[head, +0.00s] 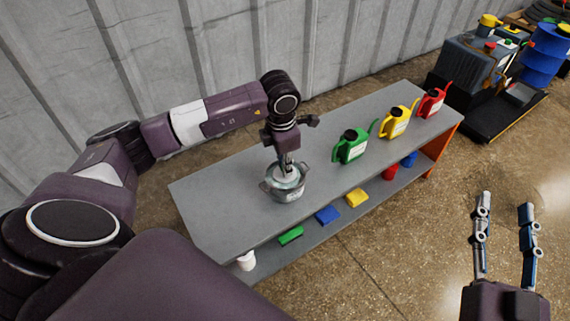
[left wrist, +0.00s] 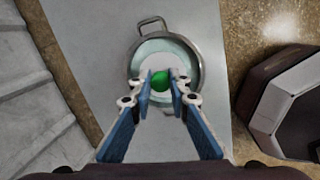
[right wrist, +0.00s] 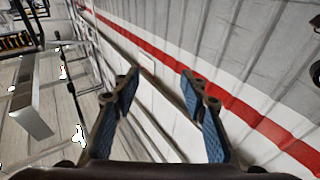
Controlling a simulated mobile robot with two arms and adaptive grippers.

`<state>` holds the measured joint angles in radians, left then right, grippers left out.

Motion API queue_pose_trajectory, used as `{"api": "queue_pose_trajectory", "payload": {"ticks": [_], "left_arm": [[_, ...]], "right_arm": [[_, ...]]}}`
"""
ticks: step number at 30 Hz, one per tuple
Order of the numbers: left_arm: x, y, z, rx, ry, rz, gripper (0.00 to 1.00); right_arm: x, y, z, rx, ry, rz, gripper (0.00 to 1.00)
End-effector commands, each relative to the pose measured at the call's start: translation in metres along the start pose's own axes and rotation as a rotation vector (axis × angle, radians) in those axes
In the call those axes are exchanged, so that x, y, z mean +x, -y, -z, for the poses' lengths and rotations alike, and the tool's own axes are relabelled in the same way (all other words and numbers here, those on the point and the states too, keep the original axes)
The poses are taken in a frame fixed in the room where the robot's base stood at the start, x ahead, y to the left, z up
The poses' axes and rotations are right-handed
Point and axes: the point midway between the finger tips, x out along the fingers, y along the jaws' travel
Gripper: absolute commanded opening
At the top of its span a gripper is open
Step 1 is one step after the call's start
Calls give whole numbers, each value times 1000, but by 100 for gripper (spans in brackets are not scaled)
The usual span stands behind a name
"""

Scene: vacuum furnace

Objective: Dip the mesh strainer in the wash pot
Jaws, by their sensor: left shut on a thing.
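The metal wash pot (head: 285,190) stands on the grey table's near-left part; its rim and side handle also show in the left wrist view (left wrist: 196,82). My left gripper (head: 287,167) points straight down over the pot. It is shut on a green grip (left wrist: 160,81), which looks like the mesh strainer's handle. The fingers hide most of the strainer. My right gripper (head: 504,202) is open and empty, away from the table over the floor.
Green (head: 351,146), yellow (head: 395,122) and red (head: 431,102) cans stand on the table (head: 220,190), right of the pot. The lower shelf holds green, blue and yellow blocks and red and blue containers. A corrugated wall stands behind.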

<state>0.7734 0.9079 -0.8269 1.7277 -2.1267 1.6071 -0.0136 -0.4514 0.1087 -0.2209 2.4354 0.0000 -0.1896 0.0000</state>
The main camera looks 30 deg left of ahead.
Motion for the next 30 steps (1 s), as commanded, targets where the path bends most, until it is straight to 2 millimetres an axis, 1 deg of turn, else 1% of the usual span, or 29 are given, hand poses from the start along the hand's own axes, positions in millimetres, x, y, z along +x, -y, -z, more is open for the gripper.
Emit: {"api": "queue_pose_trajectory", "payload": {"ticks": [14,30], "left_arm": [[-11,-1,-1,0,0,0,0],[-22,-3,-2,0,1,-1,0]], "right_arm": [[-6,-5,-37,-5,175,-9,40],[-22,-11,-78,-8,373,-21,40]]}}
